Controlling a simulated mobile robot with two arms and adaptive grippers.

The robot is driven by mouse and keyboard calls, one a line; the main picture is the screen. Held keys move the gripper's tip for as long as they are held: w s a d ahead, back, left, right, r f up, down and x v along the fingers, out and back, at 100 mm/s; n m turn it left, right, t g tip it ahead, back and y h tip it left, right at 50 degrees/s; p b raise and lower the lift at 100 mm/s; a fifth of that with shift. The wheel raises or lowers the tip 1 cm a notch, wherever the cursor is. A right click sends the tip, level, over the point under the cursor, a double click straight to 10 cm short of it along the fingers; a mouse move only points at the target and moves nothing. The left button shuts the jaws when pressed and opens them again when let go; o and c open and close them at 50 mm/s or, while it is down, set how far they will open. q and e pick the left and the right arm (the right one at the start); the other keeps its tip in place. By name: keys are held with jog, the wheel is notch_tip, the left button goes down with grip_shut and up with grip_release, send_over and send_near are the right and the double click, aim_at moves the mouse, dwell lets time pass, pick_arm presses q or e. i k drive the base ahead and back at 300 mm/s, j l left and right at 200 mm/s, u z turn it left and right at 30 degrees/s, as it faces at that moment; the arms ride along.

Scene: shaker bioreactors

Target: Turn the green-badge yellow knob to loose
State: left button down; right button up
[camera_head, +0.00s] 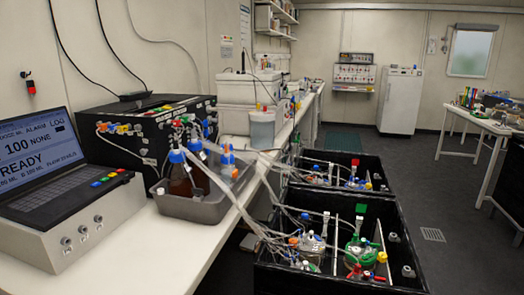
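In the head view, the near black shaker box (415,230) holds two glass vessels. A small yellow knob (382,257) is at the right side of this vessel, close to a red part (378,279). I cannot tell its turn position at this size. Neither of my grippers is in the picture.
A second black box (375,162) with vessels stands behind. Clear tubes run from bottles in a grey tray (200,205) on the white bench (150,250) to the boxes. A laptop-like console (45,165) is at left. Grey floor (450,210) is open at right.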

aim_at(382, 257)
jog(key=i+l+u, duration=0.15)
jog(key=l, duration=0.45)
jog(key=l+u, duration=0.15)
jog(key=l, duration=0.5)
